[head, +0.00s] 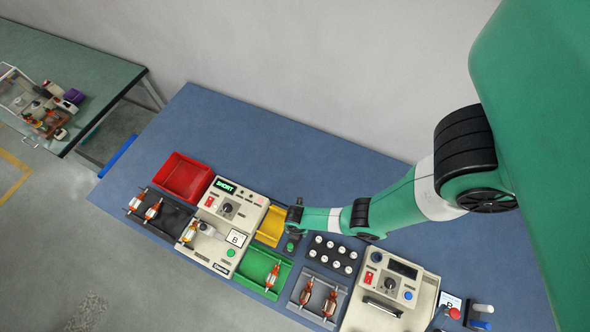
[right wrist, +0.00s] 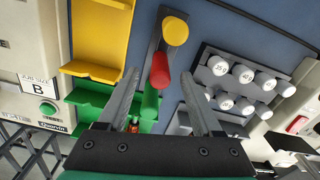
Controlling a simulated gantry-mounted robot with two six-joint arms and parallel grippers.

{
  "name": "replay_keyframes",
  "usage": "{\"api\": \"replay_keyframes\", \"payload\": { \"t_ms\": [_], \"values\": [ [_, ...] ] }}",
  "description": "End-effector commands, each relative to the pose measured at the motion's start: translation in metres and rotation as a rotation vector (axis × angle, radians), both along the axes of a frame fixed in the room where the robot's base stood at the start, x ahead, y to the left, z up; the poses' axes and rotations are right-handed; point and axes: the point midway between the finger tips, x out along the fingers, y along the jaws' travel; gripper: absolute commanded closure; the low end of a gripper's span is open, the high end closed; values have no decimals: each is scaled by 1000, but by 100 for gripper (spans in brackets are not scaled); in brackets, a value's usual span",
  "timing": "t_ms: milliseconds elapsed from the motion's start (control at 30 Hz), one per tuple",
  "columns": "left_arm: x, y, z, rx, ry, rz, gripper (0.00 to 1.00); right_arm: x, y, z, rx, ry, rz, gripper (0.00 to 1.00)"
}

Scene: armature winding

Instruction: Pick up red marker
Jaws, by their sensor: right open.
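In the right wrist view, the red marker (right wrist: 160,72) stands between a yellow marker (right wrist: 175,31) and a green marker (right wrist: 150,103), in a row on a dark holder (right wrist: 157,44). My right gripper (right wrist: 163,75) is open, with one finger on each side of the red marker in the picture. Gaps show on both sides; I cannot tell how deep the fingertips reach. In the head view, my right gripper (head: 292,228) is over the holder and hides most of it, including the red marker. My left gripper is not in view.
A yellow bin (head: 272,226) and green bin (head: 262,270) lie close to the gripper's left. A black block of white-capped weights (head: 332,254) is close on its right. Testers (head: 230,225) stand farther out. The back of the blue table (head: 270,140) is clear.

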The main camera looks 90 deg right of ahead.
Motion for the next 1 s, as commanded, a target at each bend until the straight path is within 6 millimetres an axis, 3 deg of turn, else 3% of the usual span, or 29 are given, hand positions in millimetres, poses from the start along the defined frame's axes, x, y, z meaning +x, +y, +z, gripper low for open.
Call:
{"api": "replay_keyframes", "payload": {
  "t_ms": [233, 400, 600, 1000],
  "values": [
    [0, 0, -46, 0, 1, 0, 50, 0, 0, -48, 0, 2, 0, 33],
    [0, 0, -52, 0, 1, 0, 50, 0, 0, -61, 0, 1, 0, 33],
    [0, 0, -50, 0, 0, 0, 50, 0, 0, -60, 0, 0, 0, 33],
    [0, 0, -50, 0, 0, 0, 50, 0, 0, -60, 0, 0, 0, 100]
  ]
}}
